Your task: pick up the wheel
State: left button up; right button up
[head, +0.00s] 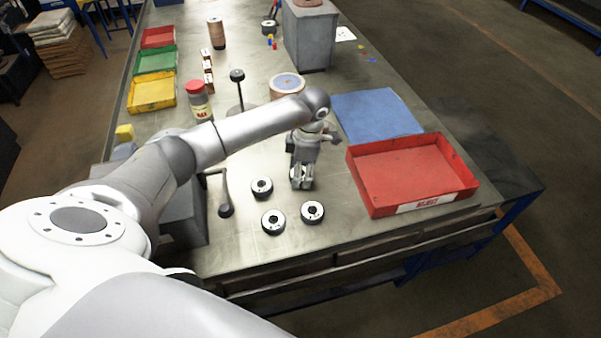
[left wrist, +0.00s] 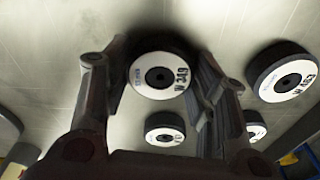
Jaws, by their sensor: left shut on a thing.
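My left gripper (head: 302,183) points down at the bench, left of the red tray. In the left wrist view its two fingers (left wrist: 160,100) stand on either side of a wheel (left wrist: 160,88), a disc with a white printed face, dark rim and dark centre hole. The gripper is shut on this wheel. In the head view the fingers mostly hide it, and I cannot tell whether it touches the bench. Three more wheels lie flat nearby: one to the left (head: 262,193), one at front left (head: 273,228) and one in front (head: 312,217). My right gripper is not in view.
The red reject tray (head: 410,172) is empty at the right. A blue mat (head: 378,113) lies behind it. A grey block with a handle (head: 225,195) stands left of the wheels. A red-capped container (head: 197,103), a round tub (head: 287,86) and coloured bins (head: 152,92) are farther back.

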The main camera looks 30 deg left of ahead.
pick_arm(q)
jog(key=shift+w+r+b, duration=0.1)
jog(key=shift+r+b, duration=0.25)
jog(key=shift+r, duration=0.15)
jog(key=s+d+r+b, duration=0.3)
jog(key=s+d+r, duration=0.4)
jog(key=s+r, duration=0.5)
jog(key=shift+d, duration=0.3)
jog(key=o, duration=0.6)
jog(key=c, duration=0.5)
jog(key=shift+c, duration=0.3)
